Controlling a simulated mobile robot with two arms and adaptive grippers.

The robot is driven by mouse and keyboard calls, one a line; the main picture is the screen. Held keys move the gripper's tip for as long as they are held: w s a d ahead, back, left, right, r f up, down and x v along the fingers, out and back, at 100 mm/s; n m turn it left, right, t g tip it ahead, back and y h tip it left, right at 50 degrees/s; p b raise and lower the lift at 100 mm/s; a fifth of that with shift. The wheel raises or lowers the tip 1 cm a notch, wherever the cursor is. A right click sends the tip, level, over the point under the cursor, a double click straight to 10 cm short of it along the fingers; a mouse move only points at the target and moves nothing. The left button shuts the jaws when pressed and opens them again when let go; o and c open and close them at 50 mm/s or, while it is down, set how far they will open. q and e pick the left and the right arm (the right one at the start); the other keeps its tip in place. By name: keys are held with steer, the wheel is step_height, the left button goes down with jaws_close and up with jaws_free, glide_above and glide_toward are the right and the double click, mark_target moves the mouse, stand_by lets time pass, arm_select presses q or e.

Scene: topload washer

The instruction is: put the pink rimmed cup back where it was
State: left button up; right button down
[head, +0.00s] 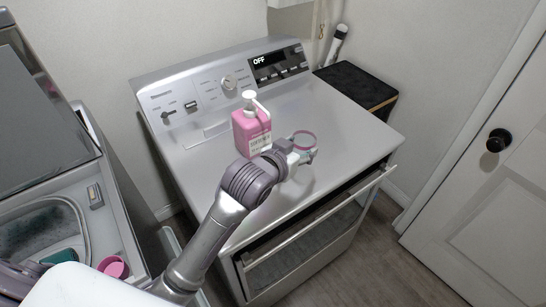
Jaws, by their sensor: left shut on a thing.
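The pink rimmed cup (305,139) is at the far end of my left arm, above the grey top of the front machine (345,125). Its round pink rim faces up. My left gripper (303,156) is shut on the cup; the wrist hides part of the fingers and the cup's lower body. I cannot tell whether the cup touches the machine top. My right gripper is not in view.
A pink pump bottle (250,130) stands just left of the cup. A control panel (225,82) showing OFF runs along the back. The topload washer (75,215) is open at left, with a pink round item (113,267) nearby. The machine top's right side is clear.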

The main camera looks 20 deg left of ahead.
arm_select(q)
steer(key=a+f, duration=0.2)
steer(key=a, duration=0.1)
steer(key=w+a+f+p, duration=0.1)
steer(key=a, duration=0.2)
steer(key=w+a+f, duration=0.1)
steer(key=a+f, duration=0.1)
steer(key=a, duration=0.1)
steer(key=shift+w+a+f+p, duration=0.15)
steer(key=shift+a+f+p, duration=0.05)
steer(key=shift+f+p, duration=0.1)
step_height(320, 180, down, 4)
steer(key=shift+r+p, duration=0.15)
steer(key=shift+p, duration=0.3)
steer(key=shift+f, duration=0.2)
steer(key=shift+f, duration=0.2)
steer(key=o, duration=0.8)
steer(key=shift+c, duration=0.2)
